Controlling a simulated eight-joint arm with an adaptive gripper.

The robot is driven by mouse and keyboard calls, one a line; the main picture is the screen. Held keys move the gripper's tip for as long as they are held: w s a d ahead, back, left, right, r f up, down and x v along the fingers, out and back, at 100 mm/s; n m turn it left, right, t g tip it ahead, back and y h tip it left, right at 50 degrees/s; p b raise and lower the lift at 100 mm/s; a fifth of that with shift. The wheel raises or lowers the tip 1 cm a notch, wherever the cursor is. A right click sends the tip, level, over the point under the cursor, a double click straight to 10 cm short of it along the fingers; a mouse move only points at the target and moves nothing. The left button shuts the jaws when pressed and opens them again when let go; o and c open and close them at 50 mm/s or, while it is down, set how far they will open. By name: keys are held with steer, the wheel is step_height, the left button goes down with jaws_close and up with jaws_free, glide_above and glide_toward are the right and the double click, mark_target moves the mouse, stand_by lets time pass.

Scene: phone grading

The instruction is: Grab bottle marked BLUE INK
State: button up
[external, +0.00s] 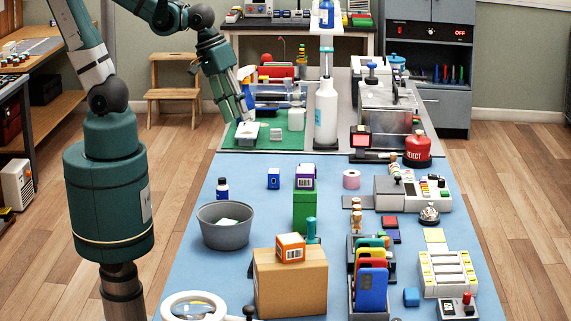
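Another blue bottle (326,18) with a white label stands high on a white stand at the top centre, partly cut off by the frame. The lettering on both is too small to read, so I cannot tell which is marked BLUE INK. My gripper (241,117) points down over the green mat (232,143) at the far left of the table, near a small white tray (247,131). It is away from both bottles. Its fingers are too small to judge.
A grey bowl (223,233), a cardboard box (290,285) and a green block (305,211) stand toward the front.

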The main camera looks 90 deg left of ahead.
mark_target(222, 179)
steer(key=s+d+f+n+g, duration=0.1)
steer(key=d+f+n, duration=0.1)
steer(key=f+n, duration=0.1)
steer(key=s+d+f+n+g, duration=0.1)
steer(key=d+f+n, duration=0.1)
steer(key=f+n, duration=0.1)
steer(key=d+f+n+g, duration=0.1)
steer(key=d+f+n, duration=0.2)
steer(key=f, duration=0.1)
steer(key=shift+s+d+n+g, duration=0.1)
steer(key=shift+s+n+g, duration=0.2)
steer(key=shift+s+g, duration=0.1)
steer(key=shift+s+d+f+n+y, duration=0.25)
steer(key=shift+s+f+n+y, duration=0.1)
steer(key=shift+f+n, duration=0.2)
steer(key=shift+f, duration=1.3)
steer(key=shift+s+d+f+b, duration=0.1)
steer(key=shift+f+b, duration=0.4)
steer(key=shift+f, duration=0.8)
steer(key=shift+d+f+b, duration=0.1)
steer(key=shift+f+b, duration=0.4)
steer(key=shift+f, duration=0.8)
steer(key=c, duration=1)
